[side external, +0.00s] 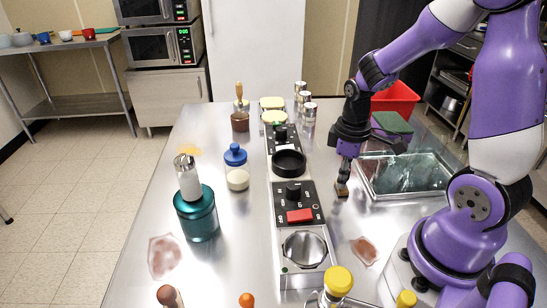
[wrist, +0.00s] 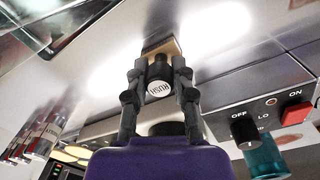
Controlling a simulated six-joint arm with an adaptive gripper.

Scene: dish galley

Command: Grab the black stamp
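The black stamp (wrist: 158,80) stands between the fingers of my gripper (wrist: 158,72) in the wrist view, its round white cap reading "RUSH". Its wooden base (wrist: 163,47) shows beyond the fingertips. In the side view my gripper (side external: 344,172) points down over the metal table, right of the stove unit, and the wooden base of the stamp (side external: 342,190) shows under it, at or very near the table top. The fingers are drawn in to the width of the stamp's handle and appear to touch it on both sides. The fingers hide most of the handle in the side view.
The stove unit (side external: 299,216) with knobs and a red switch runs just left of my gripper. A glass tray (side external: 372,187) lies close on the right, with a red bin (side external: 396,101) behind. Shakers (side external: 309,118) stand farther back. A teal canister (side external: 198,216) stands at left.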

